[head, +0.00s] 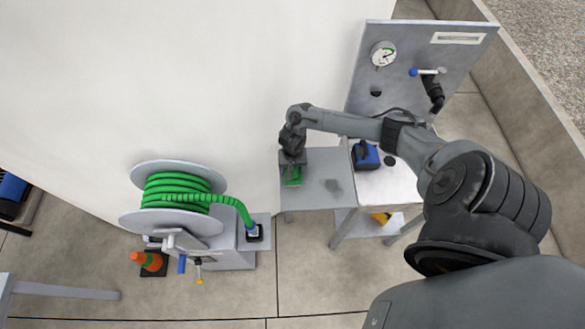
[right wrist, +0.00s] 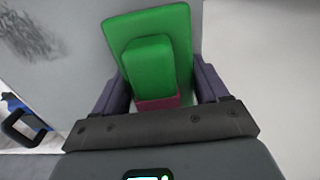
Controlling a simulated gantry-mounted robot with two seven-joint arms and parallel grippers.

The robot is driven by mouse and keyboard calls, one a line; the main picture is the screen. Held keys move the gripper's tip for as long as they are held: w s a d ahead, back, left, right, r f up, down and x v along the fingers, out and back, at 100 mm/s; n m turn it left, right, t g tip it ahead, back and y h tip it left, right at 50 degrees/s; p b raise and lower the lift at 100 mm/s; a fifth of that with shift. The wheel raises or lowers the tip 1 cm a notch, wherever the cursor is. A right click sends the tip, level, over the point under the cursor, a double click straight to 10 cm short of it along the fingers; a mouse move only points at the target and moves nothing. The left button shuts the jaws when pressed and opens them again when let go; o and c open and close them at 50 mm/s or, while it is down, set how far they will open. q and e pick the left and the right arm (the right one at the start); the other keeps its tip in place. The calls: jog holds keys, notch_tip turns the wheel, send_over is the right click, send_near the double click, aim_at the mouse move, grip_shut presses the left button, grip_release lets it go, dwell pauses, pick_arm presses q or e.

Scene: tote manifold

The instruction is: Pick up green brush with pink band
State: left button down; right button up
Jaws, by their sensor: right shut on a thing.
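The green brush (right wrist: 178,28) is large in the right wrist view, a flat green block with a raised green grip and a pink band (right wrist: 158,103) at its near end. My right gripper (right wrist: 162,88) is shut on it, with a purple-grey finger on each side. In the head view the green brush (head: 292,176) shows just below my right gripper (head: 292,163), at the left edge of the grey side table (head: 325,170). I cannot tell whether the brush touches the table. My left gripper is in neither view.
A panel with a gauge (head: 383,54) stands behind. A dark smudge (right wrist: 28,38) marks the table top.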

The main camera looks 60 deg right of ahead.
jog(key=shift+r, duration=0.15)
jog(key=shift+r, duration=0.5)
jog(key=r+p, duration=0.1)
jog(key=s+r+p, duration=0.1)
jog(key=r, duration=0.1)
jog(key=shift+d+r, duration=0.15)
jog(key=shift+r, duration=0.15)
jog(key=s+d+r+p, duration=0.2)
jog(key=s+r, duration=0.4)
jog(key=s, duration=0.4)
jog(key=shift+d, duration=0.3)
jog(key=shift+s, duration=0.1)
jog(key=o, duration=0.4)
jog(key=shift+c, duration=1.2)
